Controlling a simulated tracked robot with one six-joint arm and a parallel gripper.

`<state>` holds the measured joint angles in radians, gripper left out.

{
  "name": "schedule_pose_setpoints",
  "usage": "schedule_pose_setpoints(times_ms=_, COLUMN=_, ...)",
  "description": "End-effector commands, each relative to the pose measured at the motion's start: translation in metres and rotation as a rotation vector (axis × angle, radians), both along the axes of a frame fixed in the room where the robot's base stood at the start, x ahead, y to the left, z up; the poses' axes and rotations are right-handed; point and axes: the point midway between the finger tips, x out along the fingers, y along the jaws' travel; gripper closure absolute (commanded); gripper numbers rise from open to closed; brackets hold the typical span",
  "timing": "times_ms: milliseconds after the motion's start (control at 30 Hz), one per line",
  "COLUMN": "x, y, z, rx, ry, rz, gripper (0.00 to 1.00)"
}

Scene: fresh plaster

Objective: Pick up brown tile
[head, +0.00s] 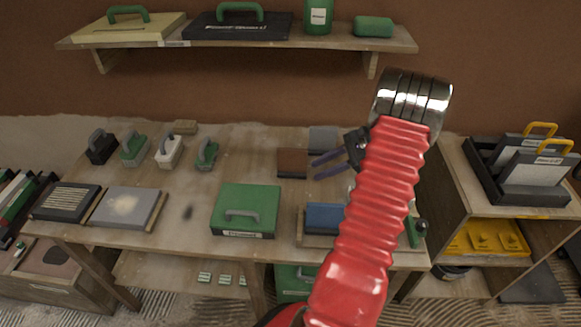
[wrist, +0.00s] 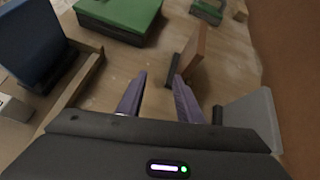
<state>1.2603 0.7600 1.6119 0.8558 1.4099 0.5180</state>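The brown tile (head: 292,161) is on the wooden table, left of my gripper (head: 316,168) in the head view. In the wrist view the brown tile (wrist: 192,52) stands on edge in a dark holder, beyond the fingertips and in line with the right finger. My gripper (wrist: 160,76) is open, with nothing between its two purple fingers. The fingers appear apart from the tile.
A grey tile (head: 323,137) stands behind my gripper, and a blue block (head: 324,216) in front. A green case (head: 246,209) lies left of the blue block. Several handled floats stand farther left. A shelf (head: 230,43) spans the wall above.

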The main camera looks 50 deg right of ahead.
Motion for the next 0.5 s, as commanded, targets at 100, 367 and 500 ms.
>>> schedule_pose_setpoints(times_ms=100, x=0.008, y=-0.017, z=0.008, rx=0.083, ry=-0.028, rz=-0.074, gripper=0.67)
schedule_pose_setpoints(times_ms=367, x=0.028, y=-0.026, z=0.045, rx=0.239, ry=-0.057, rz=-0.157, gripper=0.67)
schedule_pose_setpoints(times_ms=500, x=0.029, y=-0.026, z=0.048, rx=0.255, ry=-0.057, rz=-0.163, gripper=0.67)
